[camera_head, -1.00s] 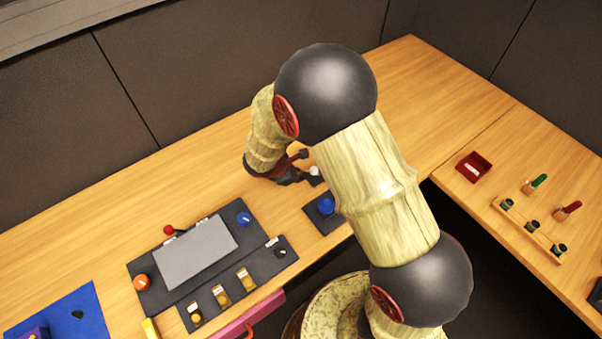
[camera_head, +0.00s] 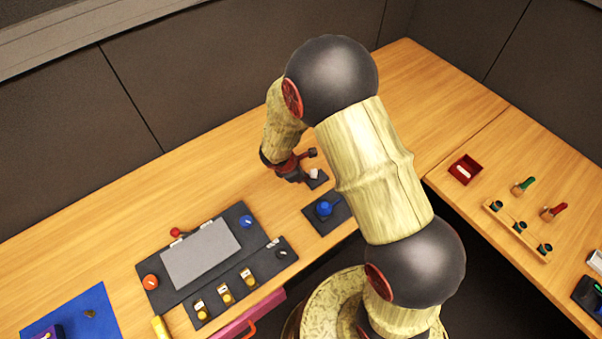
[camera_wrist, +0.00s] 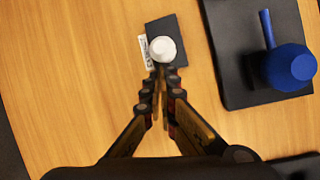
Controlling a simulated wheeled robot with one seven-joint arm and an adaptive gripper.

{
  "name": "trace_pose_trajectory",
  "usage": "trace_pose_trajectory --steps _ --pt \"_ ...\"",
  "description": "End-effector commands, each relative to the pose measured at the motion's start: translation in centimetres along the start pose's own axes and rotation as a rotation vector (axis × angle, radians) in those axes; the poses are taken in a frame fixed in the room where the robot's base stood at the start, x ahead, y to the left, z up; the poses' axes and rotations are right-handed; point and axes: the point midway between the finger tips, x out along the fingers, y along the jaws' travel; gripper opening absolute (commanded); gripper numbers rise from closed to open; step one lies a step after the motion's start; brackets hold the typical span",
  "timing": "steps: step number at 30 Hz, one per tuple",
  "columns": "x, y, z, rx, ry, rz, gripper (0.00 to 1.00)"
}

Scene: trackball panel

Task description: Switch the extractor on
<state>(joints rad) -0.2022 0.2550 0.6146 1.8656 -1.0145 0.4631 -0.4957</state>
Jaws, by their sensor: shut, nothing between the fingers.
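A small dark plate with a round white knob (camera_wrist: 163,49) shows in the wrist view, with a white label (camera_wrist: 145,52) on the plate's left edge. The label's text is too small to read. In the head view the white knob (camera_head: 314,173) sits on its dark base just right of my gripper. My gripper (camera_wrist: 160,72) is shut and empty, its fingertips at the near side of the knob in the wrist view. I cannot tell whether they touch it. In the head view my gripper (camera_head: 298,173) is low over the table, partly hidden by my arm.
A blue knob with a lever (camera_wrist: 288,66) stands on a dark plate to the right in the wrist view. A black panel (camera_head: 257,262) with a grey screen (camera_head: 201,254), knobs and yellow switches lies left. A red tray (camera_head: 465,169) is on the right table. Wood behind the panel is clear.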

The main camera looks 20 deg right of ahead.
Motion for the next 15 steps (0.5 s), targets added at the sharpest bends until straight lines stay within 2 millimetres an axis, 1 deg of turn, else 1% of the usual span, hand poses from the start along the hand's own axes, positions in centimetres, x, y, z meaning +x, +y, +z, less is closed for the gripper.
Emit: trace_pose_trajectory --steps 1,3,12,15 --pt "-0.7 0.1 0.6 0.004 0.016 -0.007 0.0" --pt "-0.8 0.2 0.8 0.008 0.047 -0.017 0.0" --pt "-0.9 0.4 1.6 0.022 0.177 -0.052 0.0" --pt "-1.0 0.5 1.7 0.018 0.181 -0.052 0.0"
